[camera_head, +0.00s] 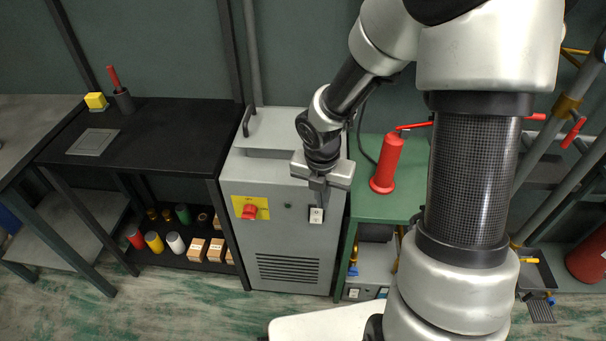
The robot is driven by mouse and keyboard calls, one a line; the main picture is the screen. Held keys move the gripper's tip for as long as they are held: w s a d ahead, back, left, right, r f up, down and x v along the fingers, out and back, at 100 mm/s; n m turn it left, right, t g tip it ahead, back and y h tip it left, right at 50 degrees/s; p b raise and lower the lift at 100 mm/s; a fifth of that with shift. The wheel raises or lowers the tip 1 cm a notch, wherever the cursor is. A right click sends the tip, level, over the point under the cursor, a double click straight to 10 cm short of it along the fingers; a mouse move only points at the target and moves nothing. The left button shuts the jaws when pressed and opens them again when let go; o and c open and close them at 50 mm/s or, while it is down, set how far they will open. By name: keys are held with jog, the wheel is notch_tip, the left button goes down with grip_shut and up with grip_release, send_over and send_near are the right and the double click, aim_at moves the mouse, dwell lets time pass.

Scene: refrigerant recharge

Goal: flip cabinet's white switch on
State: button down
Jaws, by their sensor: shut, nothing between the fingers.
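The grey cabinet (285,185) stands in the middle of the head view, between a black table and a green bench. Its white switch (316,215) is on the upper right of the front face. My gripper (318,205) is shut and empty, pointing down, with its fingertips at the top of the switch. The fingers cover part of the area just above it. I cannot tell whether they touch the switch, or which way the switch is set.
A red knob (250,212) on a yellow plate sits left on the cabinet front. A red cylinder (387,165) stands on the green bench (400,205) at right. The black table (150,140) adjoins at left, with cans and boxes on its lower shelf. Open floor lies in front.

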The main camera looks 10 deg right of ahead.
aim_at(316, 220)
jog(key=f+n, duration=0.1)
jog(key=a+f+n, duration=0.1)
jog(key=f, duration=0.1)
jog(key=f+n, duration=0.1)
jog(key=f, duration=0.1)
jog(key=shift+w+a+y+b, duration=0.1)
jog(key=shift+a+y+b, duration=0.2)
jog(key=shift+y+b, duration=0.1)
jog(key=w+f+b, duration=0.1)
jog(key=f+b, duration=0.1)
jog(key=f, duration=0.1)
jog(key=w+d+f+b, duration=0.1)
jog(key=w+f, duration=0.1)
jog(key=f, duration=0.2)
jog(key=w+f+b, duration=0.2)
jog(key=f, duration=0.1)
jog(key=shift+d+f+b, duration=0.2)
jog(key=shift+f+b, duration=0.05)
jog(key=shift+b, duration=0.05)
